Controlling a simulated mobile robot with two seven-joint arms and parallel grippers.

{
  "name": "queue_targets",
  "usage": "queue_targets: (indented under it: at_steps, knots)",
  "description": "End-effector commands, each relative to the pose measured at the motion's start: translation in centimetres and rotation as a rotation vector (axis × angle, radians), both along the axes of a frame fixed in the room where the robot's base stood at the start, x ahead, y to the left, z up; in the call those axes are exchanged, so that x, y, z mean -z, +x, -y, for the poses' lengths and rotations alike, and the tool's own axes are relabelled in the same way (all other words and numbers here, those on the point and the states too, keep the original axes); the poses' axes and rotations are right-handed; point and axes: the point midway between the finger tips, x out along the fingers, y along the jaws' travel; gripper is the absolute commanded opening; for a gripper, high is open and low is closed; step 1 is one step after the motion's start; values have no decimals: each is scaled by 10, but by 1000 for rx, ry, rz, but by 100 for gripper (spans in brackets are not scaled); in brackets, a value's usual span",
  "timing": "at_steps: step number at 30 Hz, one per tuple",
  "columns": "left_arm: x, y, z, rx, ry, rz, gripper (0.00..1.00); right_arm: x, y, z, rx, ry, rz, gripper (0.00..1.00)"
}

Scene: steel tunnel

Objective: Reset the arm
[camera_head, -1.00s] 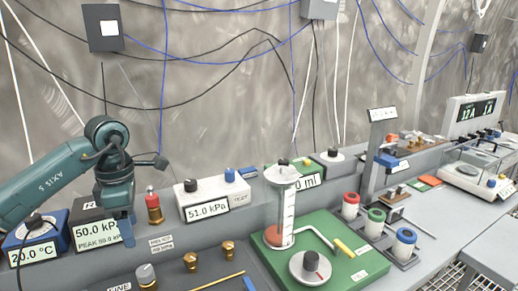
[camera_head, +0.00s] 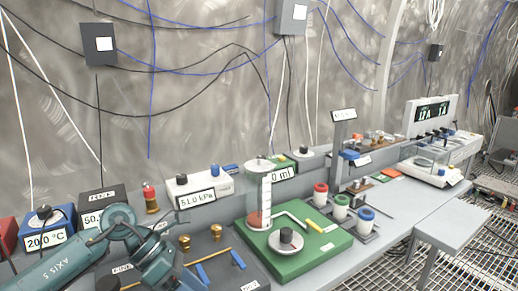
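My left arm comes in from the left, and the hand of my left gripper (camera_head: 166,272) is low over the dark panel at the front of the bench. It is seen from above, near the bottom edge of the picture. Its fingers are cut off or hidden, so I cannot tell whether they are open or shut or hold anything. My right gripper and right arm are not in view.
A grey bench holds a blue 20.0 °C box (camera_head: 45,228), a white 51.0 kPa box (camera_head: 200,191) and a green board (camera_head: 318,252) with a clear cylinder (camera_head: 258,195). Several coloured spools stand right of it. A low grey table (camera_head: 450,232) stands at right.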

Motion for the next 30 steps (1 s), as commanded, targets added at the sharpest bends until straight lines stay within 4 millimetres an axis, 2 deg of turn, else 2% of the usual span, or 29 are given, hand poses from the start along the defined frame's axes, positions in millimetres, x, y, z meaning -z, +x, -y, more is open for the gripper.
queue_targets:
  at_steps: [1, 3, 6, 9, 11, 14, 17, 18, 20, 21, 23, 24, 27, 30]
  knots:
    - [0, -17, 31, -31, -155, -81, 57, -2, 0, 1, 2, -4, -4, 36]
    - [-10, -32, 66, -111, -372, -201, 57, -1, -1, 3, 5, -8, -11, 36]
    - [-30, -42, 95, -272, -667, -409, 57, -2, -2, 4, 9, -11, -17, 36]
    - [-44, -39, 102, -480, -928, -648, 57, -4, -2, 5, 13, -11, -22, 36]
    - [-45, -32, 96, -627, -1064, -803, 57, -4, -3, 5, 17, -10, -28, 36]
    - [-29, -21, 75, -904, -1258, -1076, 57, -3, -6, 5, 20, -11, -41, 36]
    - [10, -18, 45, -1217, -1398, -1360, 57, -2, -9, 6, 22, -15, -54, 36]
    - [31, -23, 32, -1350, -1439, -1476, 57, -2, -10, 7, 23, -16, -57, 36]
    - [66, -35, 14, -1556, -1479, -1646, 57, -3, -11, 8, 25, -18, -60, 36]
    - [89, -48, 4, -1690, -1493, -1754, 57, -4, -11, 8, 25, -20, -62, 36]
    - [120, -69, -8, -1866, -1496, -1893, 57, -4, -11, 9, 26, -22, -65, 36]
    - [137, -84, -14, 1949, 1472, 1951, 57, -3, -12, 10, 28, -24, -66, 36]
    - [168, -117, -23, 1886, 1266, 1841, 57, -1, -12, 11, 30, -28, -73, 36]
    - [184, -138, -27, 1845, 1152, 1779, 57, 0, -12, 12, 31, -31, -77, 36]
